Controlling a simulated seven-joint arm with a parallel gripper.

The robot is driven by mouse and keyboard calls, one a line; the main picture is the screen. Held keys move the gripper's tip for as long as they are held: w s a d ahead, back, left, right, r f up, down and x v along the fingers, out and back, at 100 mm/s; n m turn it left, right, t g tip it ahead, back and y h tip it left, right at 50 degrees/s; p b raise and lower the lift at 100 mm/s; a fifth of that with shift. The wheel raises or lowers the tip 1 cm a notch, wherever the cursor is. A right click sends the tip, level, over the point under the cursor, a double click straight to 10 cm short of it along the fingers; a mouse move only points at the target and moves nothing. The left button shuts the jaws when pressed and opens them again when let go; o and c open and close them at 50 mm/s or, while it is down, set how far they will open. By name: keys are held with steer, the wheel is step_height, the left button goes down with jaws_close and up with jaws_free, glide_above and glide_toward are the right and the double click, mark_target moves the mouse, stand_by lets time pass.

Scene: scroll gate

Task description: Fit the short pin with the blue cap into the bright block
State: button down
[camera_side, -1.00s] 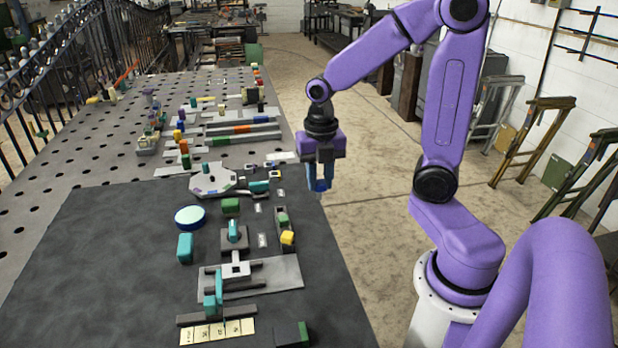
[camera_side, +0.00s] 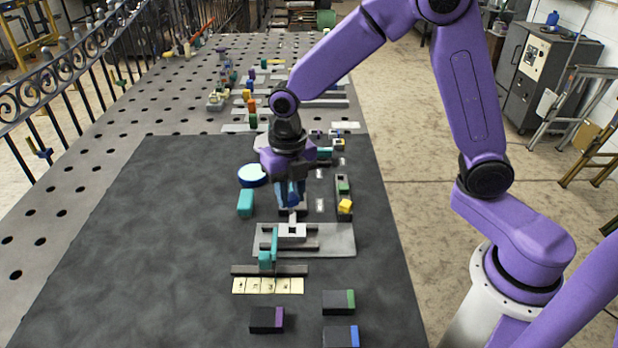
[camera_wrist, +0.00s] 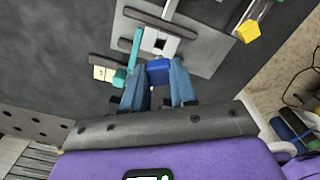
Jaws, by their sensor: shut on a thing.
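The bright block (camera_side: 292,231) is a pale square piece between dark rails on a grey plate. Its dark square hole shows in the wrist view (camera_wrist: 153,44). My gripper (camera_side: 291,198) is shut on the blue-capped pin, just behind and above the bright block in the side view. The blue cap (camera_wrist: 158,70) sits between the two fingertips in the wrist view, close to the block but apart from its hole. The pin's lower part is mostly hidden by the cap and fingers.
A teal upright piece (camera_side: 267,252) stands at the plate's left front, near a dark bar and cream numbered strip (camera_side: 268,286). A yellow cube (camera_side: 345,206) is to the right. Dark blocks with purple (camera_side: 266,320), green (camera_side: 338,301) and blue (camera_side: 340,336) ends lie in front. The mat's left side is clear.

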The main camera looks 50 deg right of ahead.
mark_target(291, 213)
steer(key=shift+f, duration=2)
steer(key=shift+f, duration=1.9)
stand_by(0.9)
steer(key=shift+c, duration=1.7)
jaws_free()
steer(key=shift+r, duration=3.55)
steer(key=shift+s, duration=0.1)
